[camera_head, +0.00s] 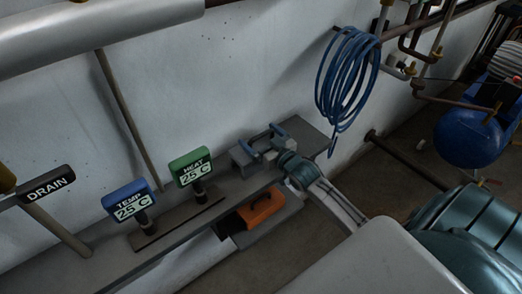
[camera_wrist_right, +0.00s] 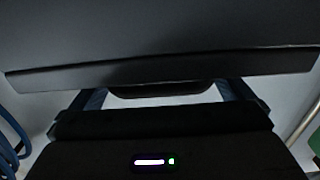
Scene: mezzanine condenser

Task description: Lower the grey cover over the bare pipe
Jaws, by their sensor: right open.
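My right gripper (camera_head: 261,141) is at the right end of the long grey shelf (camera_head: 95,262) in the head view. Its two blue-grey fingers are apart. A grey block-like piece (camera_head: 242,155) lies right at the fingers; I cannot tell if it is the cover. In the right wrist view a broad dark grey surface (camera_wrist_right: 160,45) fills the top, with a dark bar (camera_wrist_right: 160,89) under its edge between the fingers. Whether the fingers touch it is unclear. A thick grey pipe or sleeve (camera_head: 95,30) crosses the upper left; which pipe is bare is unclear. My left gripper is out of view.
A blue TEMP gauge (camera_head: 130,201), a green HEAT gauge (camera_head: 190,168) and a DRAIN sign (camera_head: 48,187) stand along the shelf. An orange case (camera_head: 261,207) sits below. A blue hose coil (camera_head: 346,80) hangs on the wall; a blue tank (camera_head: 467,138) stands right.

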